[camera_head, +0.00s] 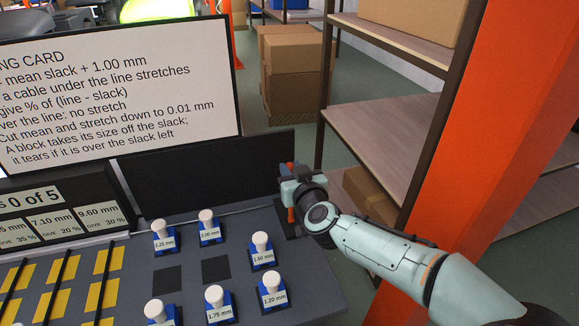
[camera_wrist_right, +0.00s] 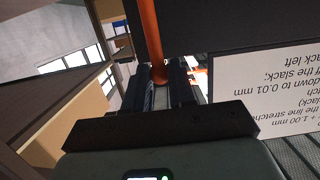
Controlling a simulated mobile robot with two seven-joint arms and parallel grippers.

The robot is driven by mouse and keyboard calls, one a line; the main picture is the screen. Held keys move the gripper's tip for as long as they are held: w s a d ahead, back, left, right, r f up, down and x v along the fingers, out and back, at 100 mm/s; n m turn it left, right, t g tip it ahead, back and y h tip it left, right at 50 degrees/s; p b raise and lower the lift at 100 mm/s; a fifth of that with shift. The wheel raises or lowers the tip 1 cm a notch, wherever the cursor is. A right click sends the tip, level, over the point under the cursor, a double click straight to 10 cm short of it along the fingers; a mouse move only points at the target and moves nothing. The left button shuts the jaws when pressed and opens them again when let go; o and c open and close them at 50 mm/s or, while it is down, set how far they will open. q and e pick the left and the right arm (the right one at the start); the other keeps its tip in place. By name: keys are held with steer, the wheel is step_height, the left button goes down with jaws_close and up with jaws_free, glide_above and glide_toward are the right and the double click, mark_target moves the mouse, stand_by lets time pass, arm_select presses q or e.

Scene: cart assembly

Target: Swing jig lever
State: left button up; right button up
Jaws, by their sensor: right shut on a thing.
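The jig lever shows as an orange-red rod (camera_head: 291,215) at the back right corner of the grey bench. It also shows in the right wrist view as an orange bar (camera_wrist_right: 150,35) running up from between the fingers. My right gripper (camera_head: 292,188) is at the lever, its fingers (camera_wrist_right: 162,85) shut on it. The gripper hides much of the lever and its dark base (camera_head: 282,222). My left gripper is in neither view.
Blue blocks with white knobs and size labels, such as the 1.50 mm block (camera_head: 262,252), stand on the bench left of my arm. A dark panel (camera_head: 205,172) and a text board (camera_head: 120,95) rise behind. Shelving (camera_head: 385,130) and an orange post (camera_head: 475,130) stand at right.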

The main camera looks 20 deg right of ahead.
steer(key=shift+s+r, duration=0.1)
steer(key=shift+s, duration=0.75)
steer(key=shift+s+d+f, duration=0.1)
steer(key=shift+s+f, duration=0.15)
steer(key=shift+s, duration=1)
steer(key=shift+s+f, duration=0.25)
steer(key=shift+s, duration=1)
steer(key=shift+s, duration=0.1)
steer(key=shift+s+f+b, duration=0.25)
steer(key=shift+s, duration=0.35)
steer(key=shift+s+f+b, duration=0.2)
steer(key=shift+s, duration=0.35)
steer(key=o, duration=0.9)
